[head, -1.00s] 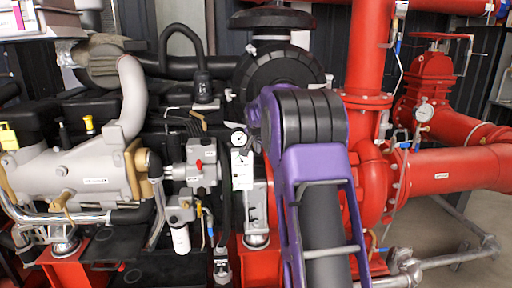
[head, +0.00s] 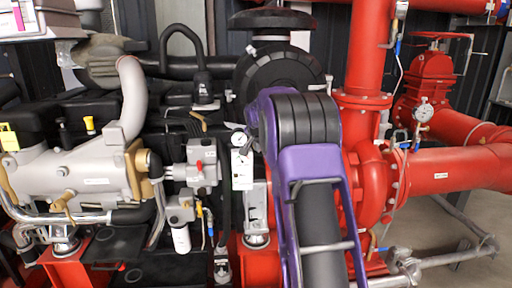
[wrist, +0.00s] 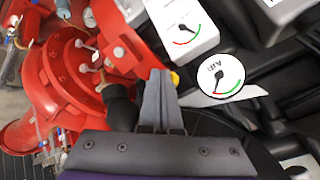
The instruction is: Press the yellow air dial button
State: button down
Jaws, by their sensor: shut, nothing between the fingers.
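The air dial (wrist: 219,77) is a round white gauge marked AIR, with a black needle and red and green marks, in the wrist view right of my gripper. A small yellow piece (wrist: 175,78), likely the yellow button, shows at the right edge of my fingertips, mostly hidden by them. My gripper (wrist: 158,80) is shut and empty, its tips very close to the yellow piece; I cannot tell whether they touch. In the head view my gripper is hidden behind my purple arm.
A second gauge (wrist: 186,30) sits on a white panel above the air dial. In the head view a white box with a small dial (head: 238,139) stands left of my arm. Red pipes (head: 455,168) fill the right, and a grey engine (head: 70,175) the left.

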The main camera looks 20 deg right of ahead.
jog(key=shift+w+d+p, duration=0.15)
jog(key=shift+w+p, duration=0.25)
jog(key=shift+w, duration=0.1)
dwell(0.4)
jog(key=shift+s, duration=0.1)
jog(key=shift+s+a+b, duration=0.3)
jog(key=shift+s+b, duration=0.6)
jog(key=shift+b, duration=0.1)
jog(key=shift+s+a+b, duration=0.25)
jog(key=shift+s+b, duration=0.45)
jog(key=shift+s, duration=0.1)
jog(key=shift+s+a+b, duration=0.2)
jog(key=shift+s+b, duration=0.45)
jog(key=shift+s, duration=0.2)
jog(key=shift+s+a+b, duration=0.25)
jog(key=shift+s+b, duration=0.45)
jog(key=shift+s, duration=0.1)
